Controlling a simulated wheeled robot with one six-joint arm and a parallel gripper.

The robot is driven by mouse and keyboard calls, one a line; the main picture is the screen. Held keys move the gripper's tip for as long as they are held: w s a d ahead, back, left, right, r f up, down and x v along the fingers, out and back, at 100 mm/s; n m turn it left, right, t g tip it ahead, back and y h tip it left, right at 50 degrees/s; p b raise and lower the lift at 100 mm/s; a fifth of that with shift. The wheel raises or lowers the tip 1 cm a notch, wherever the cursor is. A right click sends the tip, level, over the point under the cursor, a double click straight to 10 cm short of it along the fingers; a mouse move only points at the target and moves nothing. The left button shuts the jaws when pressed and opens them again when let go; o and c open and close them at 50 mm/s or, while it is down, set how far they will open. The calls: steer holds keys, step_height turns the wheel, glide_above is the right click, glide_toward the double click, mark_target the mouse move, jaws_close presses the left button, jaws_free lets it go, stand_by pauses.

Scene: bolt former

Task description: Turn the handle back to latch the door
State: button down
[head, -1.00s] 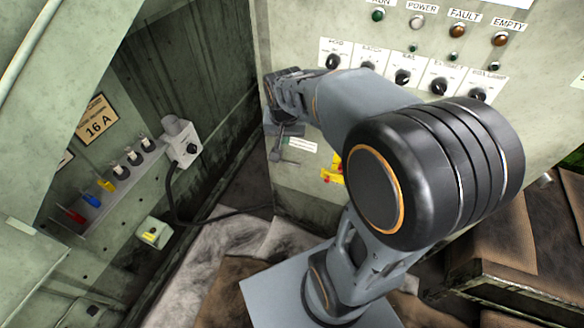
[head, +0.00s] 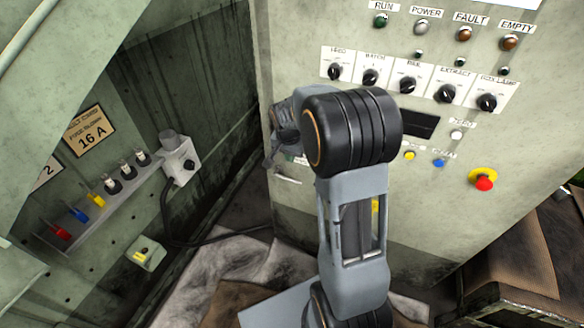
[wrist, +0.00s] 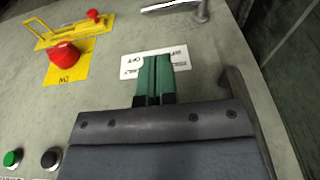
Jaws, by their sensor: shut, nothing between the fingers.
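The door (head: 440,215) is a grey-green panel with lamps and knobs; it also fills much of the wrist view (wrist: 110,80). A small metal lever handle (head: 288,180) sits low near the door's left edge. In the wrist view, part of a metal handle (wrist: 202,12) shows at the top, cut off by the frame. My gripper (wrist: 153,60) has green fingers pressed together with nothing between them. They are over or just in front of a white label, apart from the handle. In the head view my gripper (head: 272,158) is partly hidden by my arm, just above the handle.
A red knob on a yellow plate (wrist: 63,53) and a yellow bracket (wrist: 70,32) are left of my fingers. A red emergency button (head: 483,180) is on the panel's right. Inside the left cabinet are a grey socket box (head: 180,160) and a black cable (head: 200,242).

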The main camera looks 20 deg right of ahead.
mark_target(293, 181)
steer(key=f, duration=0.4)
steer(key=w+d+f+b, duration=0.1)
steer(key=f, duration=0.3)
steer(key=w+f, duration=0.1)
steer(key=f, duration=0.4)
steer(key=shift+d+f, duration=0.1)
steer(key=shift+d, duration=0.25)
steer(key=shift+d+b, duration=0.1)
steer(key=shift+b, duration=0.2)
